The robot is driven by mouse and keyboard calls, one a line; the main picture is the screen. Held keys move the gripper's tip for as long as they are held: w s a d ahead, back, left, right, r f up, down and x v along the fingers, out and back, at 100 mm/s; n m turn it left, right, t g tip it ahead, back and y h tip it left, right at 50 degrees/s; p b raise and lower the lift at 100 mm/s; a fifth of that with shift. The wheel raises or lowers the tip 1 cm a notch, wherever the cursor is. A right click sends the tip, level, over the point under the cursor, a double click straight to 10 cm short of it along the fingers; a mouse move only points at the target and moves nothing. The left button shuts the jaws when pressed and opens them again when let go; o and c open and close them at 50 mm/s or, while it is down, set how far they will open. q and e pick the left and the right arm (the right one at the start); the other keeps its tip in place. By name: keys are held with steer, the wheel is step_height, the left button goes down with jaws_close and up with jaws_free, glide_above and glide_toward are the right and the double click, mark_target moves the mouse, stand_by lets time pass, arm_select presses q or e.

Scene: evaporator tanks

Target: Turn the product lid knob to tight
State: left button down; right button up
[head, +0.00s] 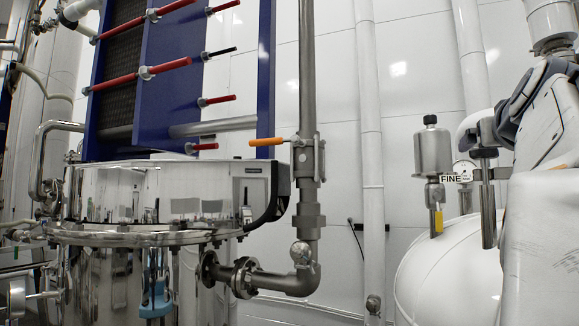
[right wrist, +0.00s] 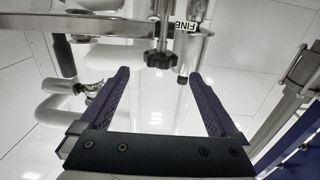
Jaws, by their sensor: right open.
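A black lobed knob (right wrist: 162,59) on a short threaded stem shows in the right wrist view, in front of my right gripper (right wrist: 158,72). The gripper's two purple fingers are wide apart with nothing between them; the knob sits just past the fingertips, centred in the gap and apparently untouched. Nothing in view marks the knob as tight or loose. In the head view my right arm (head: 545,130) comes in at the right edge over the white tank (head: 455,275); its fingers are not clear there. My left gripper is not in view.
A small FINE label (right wrist: 187,27) is near the knob; it also shows in the head view (head: 455,178). A metal canister (head: 432,150) stands on the white tank. A steel vessel (head: 160,195), an orange-handled valve (head: 268,142) and a vertical pipe (head: 306,70) are to the left.

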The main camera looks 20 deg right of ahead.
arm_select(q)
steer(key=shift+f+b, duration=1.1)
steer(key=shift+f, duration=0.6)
arm_select(e)
steer(key=shift+v, duration=1.75)
steer(key=shift+f, duration=0.1)
